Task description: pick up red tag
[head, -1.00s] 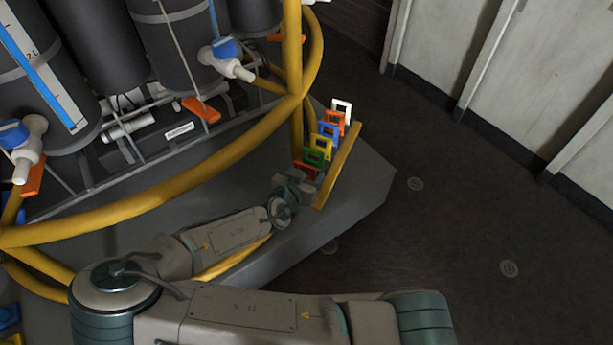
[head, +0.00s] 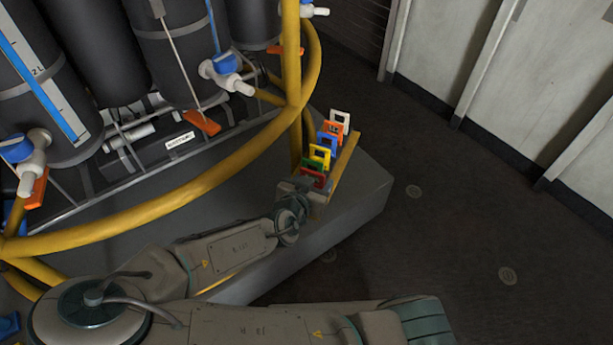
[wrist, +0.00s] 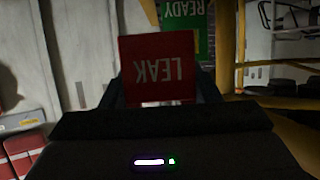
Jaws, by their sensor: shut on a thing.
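The red tag (wrist: 157,68), marked "LEAK" and seen upside down, is between the fingers of my gripper (wrist: 158,98) in the wrist view. My gripper is shut on it. In the head view the red tag (head: 312,179) shows at the near end of a row of coloured tags, just past my gripper (head: 305,187). The fingertips are mostly hidden there by the wrist. I cannot tell whether the tag is clear of its holder.
Behind it stand the green "READY" tag (wrist: 184,25), also in the head view (head: 319,164), then yellow, blue, orange and white (head: 340,118) tags. A yellow rail (head: 345,160) runs beside them. Yellow hoop pipes (head: 225,170) curve close on the left. The floor at right is clear.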

